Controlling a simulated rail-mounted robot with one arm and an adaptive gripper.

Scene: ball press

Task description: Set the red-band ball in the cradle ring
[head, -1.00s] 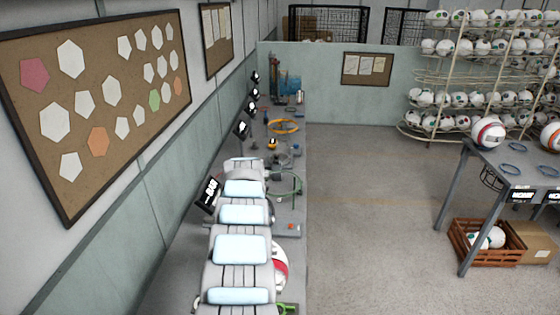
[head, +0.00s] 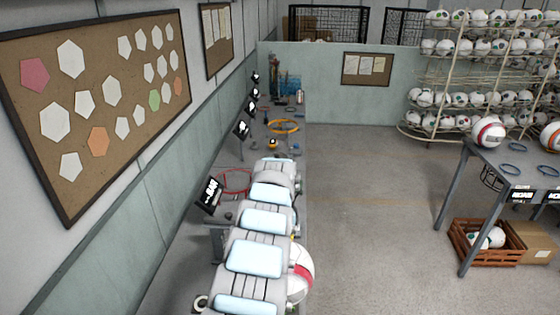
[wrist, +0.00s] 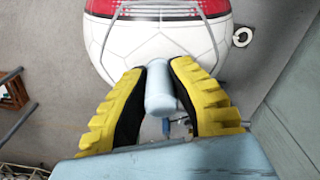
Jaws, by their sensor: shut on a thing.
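The red-band ball (head: 301,268) is white with a red band and shows beside my arm in the head view, partly hidden by it. In the wrist view the ball (wrist: 155,45) lies just beyond the fingertips. My gripper (wrist: 160,85) has yellow fingers with dark pads, closed around a pale blue-grey stem (wrist: 160,90) that meets the ball's near side. A red ring (head: 236,181) shows on the bench left of my arm, and an orange ring (head: 284,126) stands farther back. I cannot tell which ring is the cradle ring.
The long grey bench (head: 178,285) runs along the left wall, with several small dark signs along it. A table (head: 483,152) with balls and blue rings stands at right, above a brown crate (head: 468,250). The floor (head: 360,220) between is clear.

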